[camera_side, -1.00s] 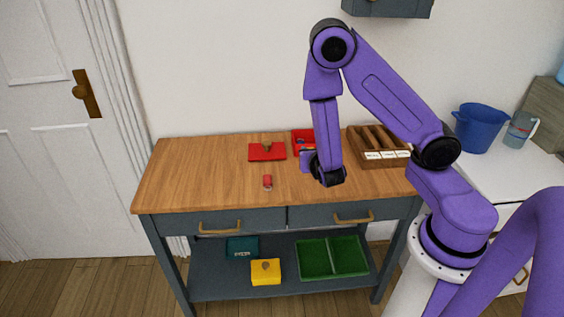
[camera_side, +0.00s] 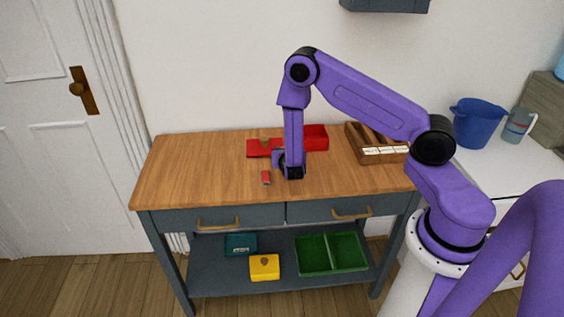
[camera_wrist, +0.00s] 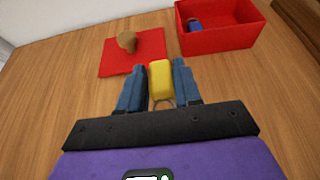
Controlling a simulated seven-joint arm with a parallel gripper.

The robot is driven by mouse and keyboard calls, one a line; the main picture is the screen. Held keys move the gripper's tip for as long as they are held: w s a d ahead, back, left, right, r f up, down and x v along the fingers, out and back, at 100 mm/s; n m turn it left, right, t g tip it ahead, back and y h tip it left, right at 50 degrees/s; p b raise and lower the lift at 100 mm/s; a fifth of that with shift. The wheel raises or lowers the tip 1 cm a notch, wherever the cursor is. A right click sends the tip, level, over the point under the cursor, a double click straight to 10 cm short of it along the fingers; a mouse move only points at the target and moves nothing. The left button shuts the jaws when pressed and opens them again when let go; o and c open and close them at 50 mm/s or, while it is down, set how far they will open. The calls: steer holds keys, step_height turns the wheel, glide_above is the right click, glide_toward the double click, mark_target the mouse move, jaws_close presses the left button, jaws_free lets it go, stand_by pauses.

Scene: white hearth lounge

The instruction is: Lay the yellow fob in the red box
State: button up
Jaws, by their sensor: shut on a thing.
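My gripper (camera_wrist: 161,85) is shut on the yellow fob (camera_wrist: 161,78), which has a metal ring at its near end. The fob is hidden in the side view, where my gripper (camera_side: 280,160) is over the table, left of and in front of the red box (camera_side: 317,139). In the wrist view the open red box (camera_wrist: 228,40) is ahead to the right, apart from the fob. A blue thing (camera_wrist: 194,25) lies inside the box at its left. A flat red lid (camera_wrist: 118,62) with a brown knob lies on the table left of the box.
A red fob (camera_side: 266,178) lies on the wooden table (camera_side: 200,170), left of my gripper. A wooden sectioned tray (camera_side: 372,150) stands right of the box. The shelf below holds a green tray (camera_side: 330,253), a teal box (camera_side: 240,244) and a yellow box (camera_side: 264,267).

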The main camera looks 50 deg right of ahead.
steer(key=shift+w+d+f, duration=0.25)
steer(key=shift+w+f, duration=0.65)
steer(key=shift+f, duration=1.7)
steer(key=shift+f, duration=0.15)
steer(key=o, duration=1)
